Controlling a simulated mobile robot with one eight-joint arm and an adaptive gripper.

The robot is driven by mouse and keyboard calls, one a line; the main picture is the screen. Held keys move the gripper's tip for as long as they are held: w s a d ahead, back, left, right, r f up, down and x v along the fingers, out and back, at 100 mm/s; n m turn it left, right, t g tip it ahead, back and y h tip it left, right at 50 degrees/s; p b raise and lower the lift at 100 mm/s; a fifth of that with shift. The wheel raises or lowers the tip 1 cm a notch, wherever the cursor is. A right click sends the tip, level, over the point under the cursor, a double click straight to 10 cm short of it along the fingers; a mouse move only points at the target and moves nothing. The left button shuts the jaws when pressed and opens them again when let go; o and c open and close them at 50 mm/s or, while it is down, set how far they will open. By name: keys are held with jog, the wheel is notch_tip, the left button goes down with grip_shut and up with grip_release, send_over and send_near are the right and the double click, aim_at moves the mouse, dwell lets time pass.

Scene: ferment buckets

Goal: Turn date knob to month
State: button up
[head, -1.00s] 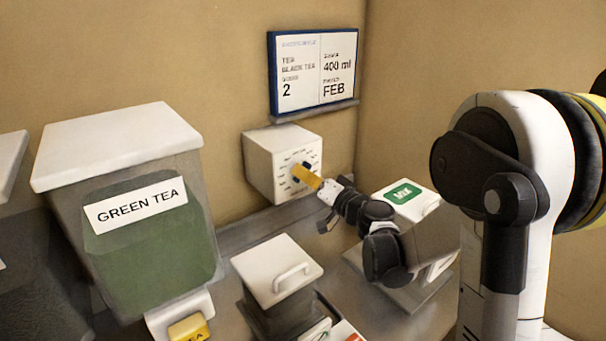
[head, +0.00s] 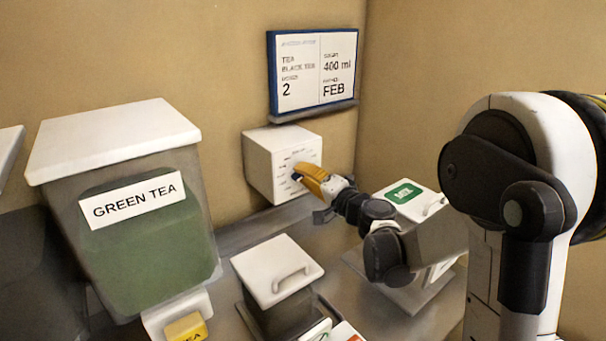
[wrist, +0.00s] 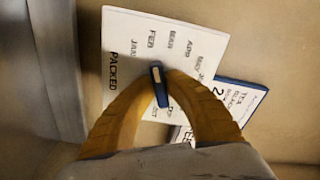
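The date knob (wrist: 161,92) is small and dark blue with a pale stripe. It sits on the face of a white box (head: 268,163) on the back wall. In the wrist view, month labels ring it, with PACKED at one side, and its stripe points roughly toward FEB. My gripper (wrist: 160,78) has its yellow fingers closed in on both sides of the knob. In the head view my gripper (head: 299,172) is at the box face and largely hides the knob. The wall display (head: 313,72) above the box reads 2, 400 ml and FEB.
A GREEN TEA bin (head: 125,255) stands at the left. A lidded container with a handle (head: 277,270) is in front of the box. A container with a green MIX label (head: 404,193) stands right of the box, close beneath my arm.

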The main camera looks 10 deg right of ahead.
jog(key=o, duration=0.4)
jog(key=shift+o, duration=0.2)
jog(key=shift+s, duration=0.1)
jog(key=v, duration=1.1)
jog(key=shift+s, duration=0.4)
jog(key=shift+d, duration=0.1)
